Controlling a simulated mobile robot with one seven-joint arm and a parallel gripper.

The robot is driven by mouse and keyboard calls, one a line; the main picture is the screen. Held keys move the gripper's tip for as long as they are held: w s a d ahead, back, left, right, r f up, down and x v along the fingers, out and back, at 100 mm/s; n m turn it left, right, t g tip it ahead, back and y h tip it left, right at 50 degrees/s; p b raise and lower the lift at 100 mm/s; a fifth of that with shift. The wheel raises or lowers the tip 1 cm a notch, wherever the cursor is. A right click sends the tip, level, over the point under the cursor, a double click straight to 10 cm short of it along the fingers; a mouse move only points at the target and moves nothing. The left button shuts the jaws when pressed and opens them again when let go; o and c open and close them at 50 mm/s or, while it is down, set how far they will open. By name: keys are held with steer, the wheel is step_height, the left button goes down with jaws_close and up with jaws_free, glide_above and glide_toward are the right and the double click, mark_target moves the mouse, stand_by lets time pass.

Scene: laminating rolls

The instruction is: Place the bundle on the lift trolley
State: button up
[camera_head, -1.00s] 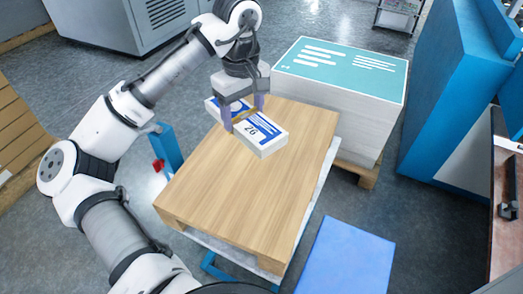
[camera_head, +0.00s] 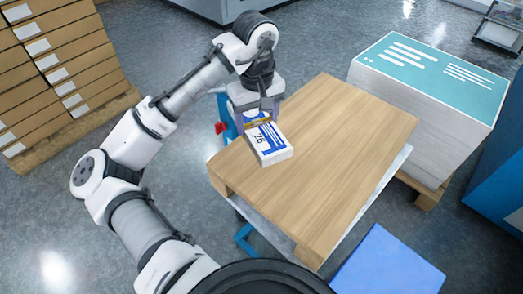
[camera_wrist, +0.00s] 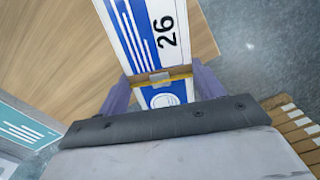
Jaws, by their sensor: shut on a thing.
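The bundle (camera_head: 272,150) is a flat white and blue pack marked 26, with a yellow band. My gripper (camera_head: 257,117) points down and is shut on it across the band. In the wrist view the bundle (camera_wrist: 142,35) sits between both fingers of my gripper (camera_wrist: 160,84). The lift trolley (camera_head: 325,160) has a wooden board on top and a blue frame below. The bundle is over the left edge of the board, and part of it reaches past that edge. I cannot tell whether it touches the board.
A tall white paper stack (camera_head: 430,100) with a teal top stands on a pallet behind the trolley to the right. Brown cartons (camera_head: 55,70) are piled at the left. A blue panel (camera_head: 388,262) lies at the front right. Most of the board is bare.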

step_height(320, 180, down, 12)
steer(key=shift+f, duration=0.1)
stand_by(0.5)
steer(key=o, duration=1.2)
steer(key=shift+f, duration=0.1)
step_height(320, 180, up, 12)
steer(key=shift+r, duration=0.2)
